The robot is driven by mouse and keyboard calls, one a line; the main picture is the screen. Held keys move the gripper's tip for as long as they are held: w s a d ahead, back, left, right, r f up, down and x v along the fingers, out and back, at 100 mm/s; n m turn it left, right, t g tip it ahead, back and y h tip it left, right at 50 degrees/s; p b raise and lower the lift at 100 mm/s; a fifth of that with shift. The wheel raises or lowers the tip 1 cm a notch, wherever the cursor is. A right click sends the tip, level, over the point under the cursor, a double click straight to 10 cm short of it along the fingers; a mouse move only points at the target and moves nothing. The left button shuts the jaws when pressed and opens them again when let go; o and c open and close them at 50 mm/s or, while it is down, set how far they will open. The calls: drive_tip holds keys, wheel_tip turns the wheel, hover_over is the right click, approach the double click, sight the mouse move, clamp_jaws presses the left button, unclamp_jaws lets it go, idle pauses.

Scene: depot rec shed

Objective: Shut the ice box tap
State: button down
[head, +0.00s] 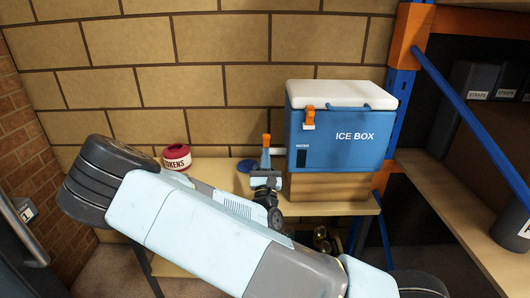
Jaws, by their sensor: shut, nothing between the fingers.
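The ice box (340,148) is blue with a white lid and an orange latch. It stands on a wooden block (328,187) on the bench, right of centre. Its tap (278,152) sticks out of the box's left side as a short pale pipe. An orange lever (266,153) stands upright at the pipe's outer end. My gripper (264,172) is shut and empty, just below the lever and in front of the tap. It hides the lower part of the tap. I cannot tell whether it touches the lever.
A red and white tokens tin (176,157) and a blue disc (246,166) are on the bench (212,172). A brick wall (215,85) is close behind. A blue and orange rack (402,85) with shelves (450,200) stands right of the box. My arm covers much of the bench's front.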

drive_tip(key=s, duration=0.7)
drive_tip(key=shift+a, duration=0.3)
drive_tip(key=shift+s+d, duration=0.1)
drive_tip(key=s+d+r+m+g+h, duration=0.1)
drive_tip(key=d+r+m+g+h, duration=0.1)
drive_tip(key=d+m+g+h, duration=0.5)
drive_tip(key=s+d+r+m+g+h, duration=0.2)
drive_tip(key=d+m+g+h, duration=0.4)
drive_tip(key=d+m+h, duration=0.35)
drive_tip(key=s+d+m+g+y, duration=0.5)
drive_tip(key=s+d+m+g, duration=0.45)
drive_tip(key=g, duration=0.25)
drive_tip(key=s+a+r+m+t+y, duration=0.3)
drive_tip(key=s+a+r+m+y, duration=0.1)
drive_tip(key=r+y, duration=0.3)
drive_tip(key=s+a+r+m+t+y, duration=0.3)
drive_tip(key=s+a+r+m+y, duration=0.1)
drive_tip(key=r, duration=0.4)
drive_tip(key=s+m+y, duration=0.1)
drive_tip(key=s+y, duration=0.1)
drive_tip(key=shift+s+a+r+y, duration=0.15)
drive_tip(key=shift+s+r+y, duration=0.1)
drive_tip(key=shift+s+y, duration=0.1)
